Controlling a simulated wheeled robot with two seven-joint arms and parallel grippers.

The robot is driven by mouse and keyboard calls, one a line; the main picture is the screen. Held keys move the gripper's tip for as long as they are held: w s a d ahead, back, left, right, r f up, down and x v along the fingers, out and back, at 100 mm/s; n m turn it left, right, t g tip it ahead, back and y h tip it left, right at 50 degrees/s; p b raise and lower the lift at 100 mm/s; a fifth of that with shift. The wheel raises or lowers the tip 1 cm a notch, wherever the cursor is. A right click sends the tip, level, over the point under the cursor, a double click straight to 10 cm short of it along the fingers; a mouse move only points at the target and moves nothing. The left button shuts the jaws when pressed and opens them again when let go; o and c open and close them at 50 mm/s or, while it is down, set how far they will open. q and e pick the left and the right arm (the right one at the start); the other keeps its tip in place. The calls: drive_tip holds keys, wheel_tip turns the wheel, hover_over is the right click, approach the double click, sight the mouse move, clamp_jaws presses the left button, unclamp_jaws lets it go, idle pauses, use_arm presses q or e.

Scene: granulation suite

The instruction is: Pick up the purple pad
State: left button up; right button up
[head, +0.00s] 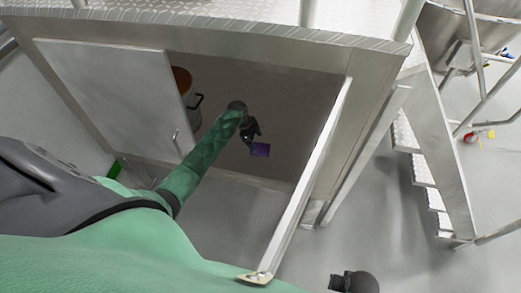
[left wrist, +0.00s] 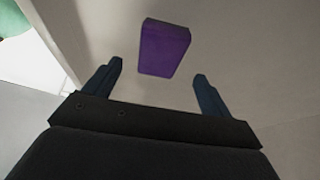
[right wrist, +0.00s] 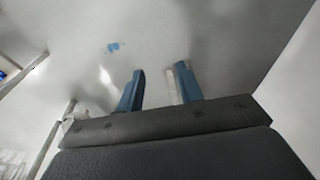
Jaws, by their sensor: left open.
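The purple pad (head: 260,149) lies inside the open cabinet under the metal platform. In the left wrist view the purple pad (left wrist: 164,48) is a flat rectangular block, ahead of and between the two fingertips. My left gripper (head: 252,139) reaches into the cabinet, close to the pad. In the left wrist view my left gripper (left wrist: 157,82) is open and empty, with a gap to the pad. In the right wrist view my right gripper (right wrist: 160,82) has its fingers apart with nothing between them.
A cabinet door panel (head: 115,85) stands to the left of the opening, and another open door (head: 303,190) is on the right. An orange-topped container (head: 182,80) is inside at the left. Metal steps (head: 425,172) stand at the right.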

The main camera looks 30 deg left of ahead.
sight(260, 148)
use_arm(q)
drive_tip(key=p+x, duration=0.1)
drive_tip(key=x, duration=0.3)
drive_tip(key=shift+f+p, duration=0.25)
drive_tip(key=shift+p, duration=0.1)
drive_tip(key=shift+f, duration=0.3)
use_arm(e)
wheel_tip(260, 148, down, 7)
drive_tip(key=shift+s+d+f, duration=0.15)
drive_tip(key=shift+s+d, duration=0.15)
drive_tip(key=shift+s, duration=0.15)
use_arm(q)
drive_tip(key=c, duration=1.1)
drive_tip(key=shift+r, duration=0.1)
